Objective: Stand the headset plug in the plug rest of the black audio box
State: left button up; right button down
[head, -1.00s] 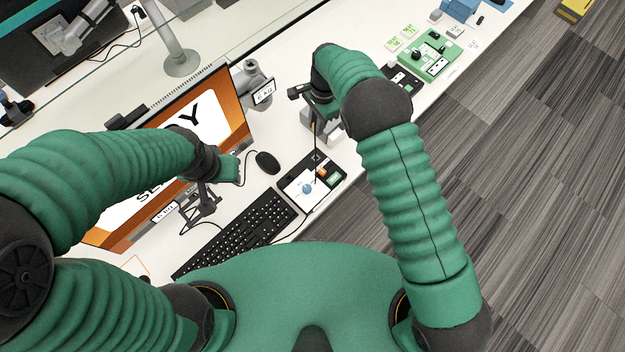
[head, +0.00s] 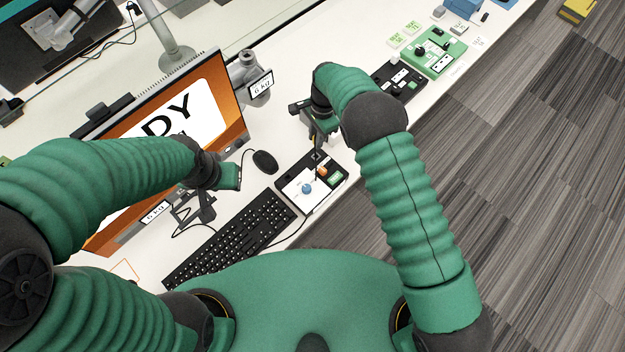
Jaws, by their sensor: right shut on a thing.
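The black audio box (head: 327,196) lies on the white desk, with a pale panel, a blue knob, an orange knob and a green label on top. My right gripper (head: 318,142) is above the far end of the box, pointing down. It is shut on the headset plug, which is too small and too covered to make out clearly. A thin dark line runs down from the gripper to the box top. The plug rest cannot be told apart, nor whether the plug touches it. My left gripper (head: 228,177) is in front of the monitor, away from the box; its fingers are unclear.
A black keyboard (head: 228,240) and a mouse (head: 264,162) lie left of the box. The monitor (head: 222,100) stands behind my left gripper. A second dark box (head: 408,80) and a green box (head: 440,52) lie farther along the desk. The desk edge is close on the right.

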jog(key=shift+f, duration=0.3)
jog(key=b, duration=0.4)
send_over(315, 158)
jog(key=shift+w+d+f, duration=0.1)
jog(key=shift+w+f, duration=0.15)
jog(key=shift+f, duration=1.2)
jog(key=shift+w+f, duration=0.2)
jog(key=shift+f, duration=1.2)
jog(key=shift+f+b, duration=0.8)
jog(key=shift+f, duration=0.2)
jog(key=c, duration=1.2)
grip_release()
jog(key=shift+o, duration=0.2)
jog(key=shift+r, duration=0.15)
